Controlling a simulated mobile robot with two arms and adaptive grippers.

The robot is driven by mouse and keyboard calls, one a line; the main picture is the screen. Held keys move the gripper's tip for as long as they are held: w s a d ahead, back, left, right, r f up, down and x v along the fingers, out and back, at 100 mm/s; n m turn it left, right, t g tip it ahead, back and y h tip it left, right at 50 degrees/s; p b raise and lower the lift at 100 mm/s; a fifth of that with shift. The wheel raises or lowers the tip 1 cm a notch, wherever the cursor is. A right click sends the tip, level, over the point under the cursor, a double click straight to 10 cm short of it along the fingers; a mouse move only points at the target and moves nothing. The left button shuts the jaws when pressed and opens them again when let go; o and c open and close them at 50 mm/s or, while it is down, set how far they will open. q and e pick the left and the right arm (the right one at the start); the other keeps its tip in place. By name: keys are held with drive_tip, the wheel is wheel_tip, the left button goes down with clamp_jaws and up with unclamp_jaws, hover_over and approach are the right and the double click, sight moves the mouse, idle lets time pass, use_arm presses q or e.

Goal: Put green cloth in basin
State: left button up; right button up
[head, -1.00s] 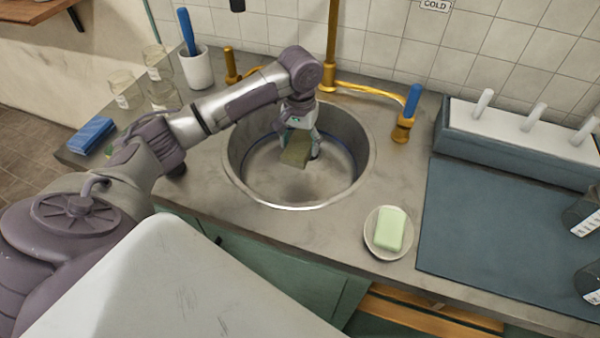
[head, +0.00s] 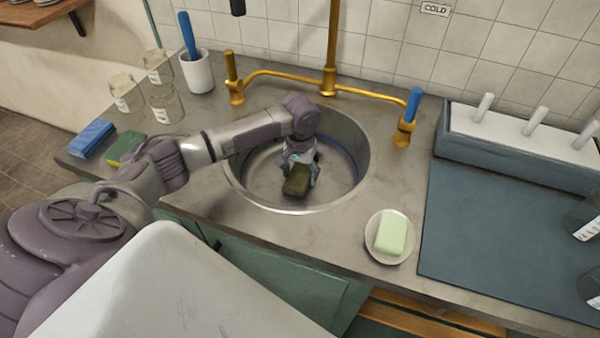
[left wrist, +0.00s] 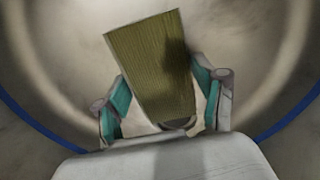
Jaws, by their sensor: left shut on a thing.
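The green cloth (head: 297,181) is a folded, olive-green block with a ribbed face, and my left gripper (head: 299,174) is shut on it. In the left wrist view the cloth (left wrist: 155,62) stands out between the two teal-padded fingers (left wrist: 165,97), slightly tilted. Gripper and cloth are inside the outline of the round metal basin (head: 350,190), near its front part. I cannot tell whether the cloth touches the basin floor. My right gripper is not in view.
A brass tap (head: 328,85) stands behind the basin. A blue folded cloth (head: 92,138) and a green-yellow sponge (head: 124,147) lie at left, near glass jars (head: 166,104). A soap dish (head: 376,252) with pale green soap (head: 391,234) sits front right.

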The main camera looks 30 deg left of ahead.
sight(300, 174)
use_arm(q)
drive_tip(key=shift+f, duration=0.1)
drive_tip(key=o, duration=1)
wheel_tip(300, 174, up, 12)
drive_tip(key=shift+r+p, duration=0.1)
drive_tip(key=shift+p, duration=0.2)
